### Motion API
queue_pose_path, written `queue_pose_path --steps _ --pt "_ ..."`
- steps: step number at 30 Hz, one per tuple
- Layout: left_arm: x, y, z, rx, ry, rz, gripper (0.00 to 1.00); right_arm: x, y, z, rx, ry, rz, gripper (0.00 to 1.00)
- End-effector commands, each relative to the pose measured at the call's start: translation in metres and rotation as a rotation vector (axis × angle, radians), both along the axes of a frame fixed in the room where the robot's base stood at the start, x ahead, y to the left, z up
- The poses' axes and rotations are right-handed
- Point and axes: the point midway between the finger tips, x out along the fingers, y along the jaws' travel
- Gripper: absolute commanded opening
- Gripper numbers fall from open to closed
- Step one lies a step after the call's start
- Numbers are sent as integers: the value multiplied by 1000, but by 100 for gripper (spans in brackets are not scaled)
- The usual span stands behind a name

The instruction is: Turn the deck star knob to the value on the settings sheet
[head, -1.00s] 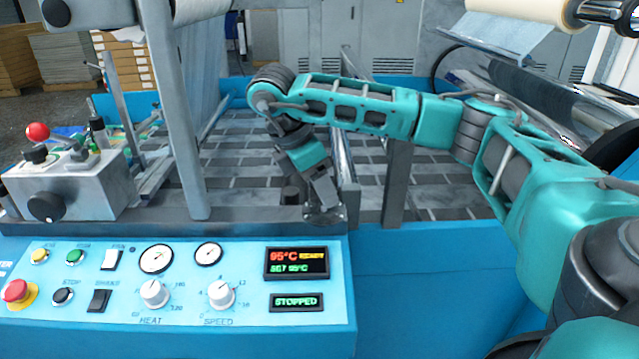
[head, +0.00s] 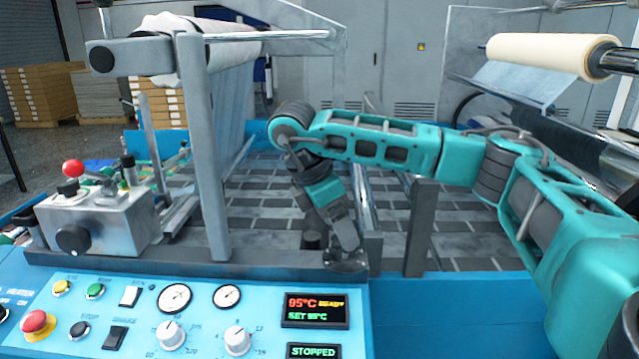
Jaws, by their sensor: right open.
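My right gripper (head: 346,249) points down at the rear ledge of the blue machine, just behind the control panel. Its jaws are open, with the fingertips at a small dark knob-like part (head: 334,263) on the deck. This part looks like the star knob, but the fingers hide much of it, and I cannot tell whether they touch it. Its pointer and scale cannot be read. No settings sheet can be made out. My left gripper is not in view.
The control panel (head: 140,312) has dials, switches and a display (head: 315,310) reading 95°C, with STOPPED below. A grey box (head: 100,222) with a black knob and red-topped lever stands left. A grey upright (head: 203,150) rises left of my gripper. A cream roll (head: 545,55) hangs upper right.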

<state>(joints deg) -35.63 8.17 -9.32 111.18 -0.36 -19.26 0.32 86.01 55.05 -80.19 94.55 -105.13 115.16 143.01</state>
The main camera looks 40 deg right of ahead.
Motion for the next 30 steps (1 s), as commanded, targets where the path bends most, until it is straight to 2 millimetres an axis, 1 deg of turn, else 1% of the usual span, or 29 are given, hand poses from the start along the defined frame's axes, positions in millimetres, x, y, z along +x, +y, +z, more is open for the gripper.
queue_pose_path --steps 3,18,24,30 --pt "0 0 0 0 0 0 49 3 6 17 -2 -6 1 79" --pt "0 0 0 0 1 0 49 11 32 82 -1 -3 0 79" --pt "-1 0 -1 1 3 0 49 12 38 96 0 0 -1 79" --pt "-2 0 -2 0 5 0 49 12 39 99 0 1 0 79"
